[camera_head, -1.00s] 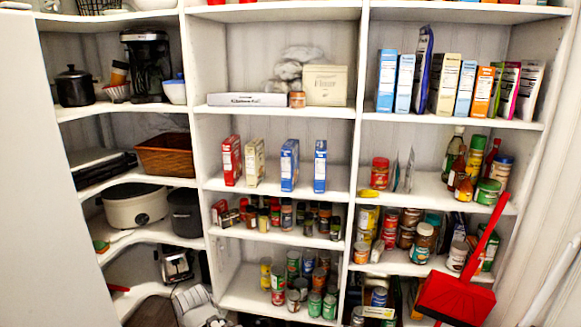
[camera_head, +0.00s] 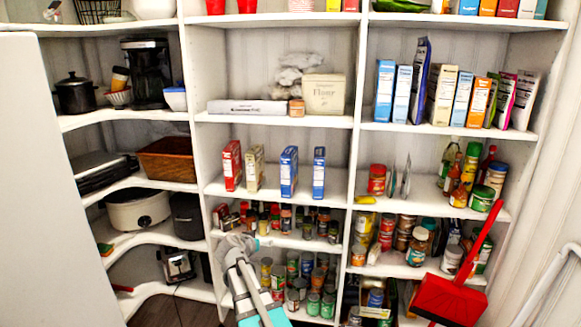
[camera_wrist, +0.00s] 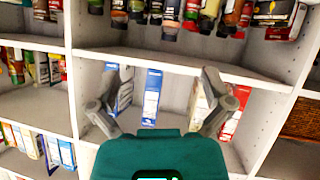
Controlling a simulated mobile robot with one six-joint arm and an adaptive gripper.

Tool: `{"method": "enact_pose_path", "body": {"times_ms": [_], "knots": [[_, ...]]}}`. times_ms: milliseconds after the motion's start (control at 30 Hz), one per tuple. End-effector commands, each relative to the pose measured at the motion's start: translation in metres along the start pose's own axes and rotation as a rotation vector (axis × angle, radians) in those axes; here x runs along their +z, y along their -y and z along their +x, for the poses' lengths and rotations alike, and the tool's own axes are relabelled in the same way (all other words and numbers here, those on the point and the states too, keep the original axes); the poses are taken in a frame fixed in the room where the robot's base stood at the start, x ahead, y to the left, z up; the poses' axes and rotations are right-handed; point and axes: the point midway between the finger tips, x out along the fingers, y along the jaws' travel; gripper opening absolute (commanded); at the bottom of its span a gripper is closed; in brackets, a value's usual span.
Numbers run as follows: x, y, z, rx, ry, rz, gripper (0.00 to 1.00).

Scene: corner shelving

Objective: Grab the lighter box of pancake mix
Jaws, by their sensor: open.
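Four upright boxes stand on the middle shelf (camera_head: 270,192): a red box (camera_head: 231,166), a cream box (camera_head: 254,168), a wider blue box (camera_head: 289,172) and a narrow blue box (camera_head: 319,173). I cannot read which are pancake mix. The wrist view is upside down and shows the narrow blue (camera_wrist: 123,92), wider blue (camera_wrist: 152,98), cream (camera_wrist: 199,104) and red (camera_wrist: 233,112) boxes. My gripper (camera_wrist: 160,72) is open and empty, its fingers spread in front of these boxes. In the head view my arm is below their shelf; its fingers are not clear there.
Spice jars (camera_head: 286,217) crowd the shelf below, and cans (camera_head: 305,265) stand lower down. White uprights (camera_head: 352,150) divide the shelving. A red dustpan (camera_head: 450,298) leans at the right. Free shelf space lies between the cream and wider blue boxes.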

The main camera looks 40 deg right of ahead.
Motion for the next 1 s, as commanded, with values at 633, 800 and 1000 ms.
{"method": "enact_pose_path", "body": {"times_ms": [633, 800, 1000], "knots": [[-0.177, -0.041, 0.061, -0.096, -0.498, 0.175, 1.0], [-0.177, -0.042, 0.062, -0.101, -0.504, 0.176, 1.0], [-0.177, -0.042, 0.062, -0.099, -0.503, 0.176, 1.0]]}}
